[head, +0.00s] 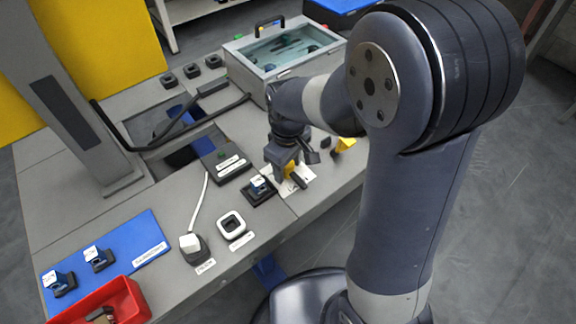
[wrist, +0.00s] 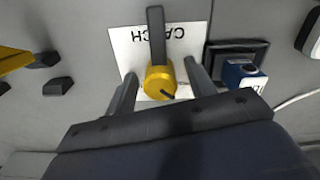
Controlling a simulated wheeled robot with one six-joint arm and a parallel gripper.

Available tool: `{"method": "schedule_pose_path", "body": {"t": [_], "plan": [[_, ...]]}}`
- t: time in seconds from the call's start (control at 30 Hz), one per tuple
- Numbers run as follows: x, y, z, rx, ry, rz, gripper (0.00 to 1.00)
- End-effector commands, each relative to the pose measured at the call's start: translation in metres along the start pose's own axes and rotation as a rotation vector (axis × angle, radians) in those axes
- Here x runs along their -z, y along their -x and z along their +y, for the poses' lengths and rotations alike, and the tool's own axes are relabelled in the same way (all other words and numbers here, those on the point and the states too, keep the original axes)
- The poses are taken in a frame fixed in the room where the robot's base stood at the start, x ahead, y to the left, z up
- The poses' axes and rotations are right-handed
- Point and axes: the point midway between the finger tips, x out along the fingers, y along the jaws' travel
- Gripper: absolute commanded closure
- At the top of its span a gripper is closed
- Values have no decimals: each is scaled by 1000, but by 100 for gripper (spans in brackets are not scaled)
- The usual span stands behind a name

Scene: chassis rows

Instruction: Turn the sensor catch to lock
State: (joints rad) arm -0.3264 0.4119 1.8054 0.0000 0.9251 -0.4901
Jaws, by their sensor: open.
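The catch shows in the wrist view as a yellow round knob (wrist: 160,82) with a dark lever (wrist: 156,35) pointing up the picture. It sits on a white plate (wrist: 190,37) marked CATCH, upside down in this view. My gripper (wrist: 160,75) is open, one finger on each side of the knob; I cannot tell whether either touches it. In the head view my gripper (head: 288,167) is down over the white plate (head: 305,176) and partly hides the catch. A blue sensor block (wrist: 240,75) with a white label sits in a dark square holder beside the plate; it also shows in the head view (head: 259,185).
A yellow piece (head: 346,144) and small dark blocks stand on the far side of the catch. A white square ring (head: 231,224), a cabled plug (head: 191,244), a blue mat (head: 140,250) and a red bin (head: 128,298) lie left. A clear-lidded case (head: 285,50) stands behind.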

Motion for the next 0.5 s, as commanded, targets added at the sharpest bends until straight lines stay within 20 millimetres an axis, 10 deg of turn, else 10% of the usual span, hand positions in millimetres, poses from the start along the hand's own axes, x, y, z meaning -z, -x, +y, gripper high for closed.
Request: {"method": "schedule_pose_path", "body": {"t": [0.5], "plan": [[0, 0, 0, 0, 0, 1, 69]]}}
